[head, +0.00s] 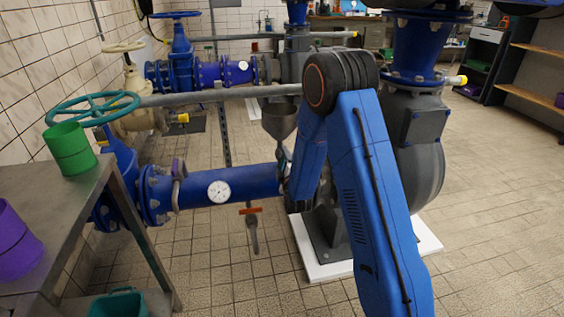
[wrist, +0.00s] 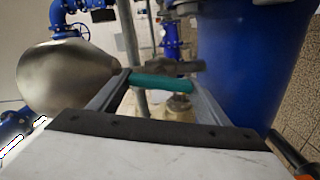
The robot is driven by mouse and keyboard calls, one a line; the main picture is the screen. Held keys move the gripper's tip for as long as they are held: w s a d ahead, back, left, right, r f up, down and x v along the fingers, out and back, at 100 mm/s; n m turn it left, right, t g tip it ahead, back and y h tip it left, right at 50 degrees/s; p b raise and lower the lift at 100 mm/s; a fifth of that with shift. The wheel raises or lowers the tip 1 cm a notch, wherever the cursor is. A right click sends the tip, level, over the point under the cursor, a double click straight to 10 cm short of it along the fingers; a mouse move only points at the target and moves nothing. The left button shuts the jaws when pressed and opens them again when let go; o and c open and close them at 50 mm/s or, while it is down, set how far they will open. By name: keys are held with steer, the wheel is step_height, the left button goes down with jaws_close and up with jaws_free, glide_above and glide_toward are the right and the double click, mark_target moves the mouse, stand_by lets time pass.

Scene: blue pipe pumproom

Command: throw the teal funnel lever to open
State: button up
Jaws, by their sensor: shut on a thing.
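The teal funnel lever (wrist: 160,81) lies crosswise between the fingers of my gripper (wrist: 157,86) in the wrist view. The fingers are shut on it, one at each end of the teal part. The grey metal funnel (wrist: 65,75) is close to the left of the gripper. In the head view the funnel (head: 279,119) hangs under the grey pipework, just left of my blue arm. My arm hides most of the gripper and lever there.
A blue pipe with a round gauge (head: 219,191) runs below the funnel, with an orange-handled valve (head: 251,211) under it. A big blue body (wrist: 245,65) stands close right of the gripper. A metal table (head: 75,215) with a green cup (head: 70,148) is at left.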

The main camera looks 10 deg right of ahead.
steer(key=shift+f+n, duration=0.1)
steer(key=shift+n, duration=1.5)
steer(key=o, duration=1.1)
steer(key=shift+c, duration=0.2)
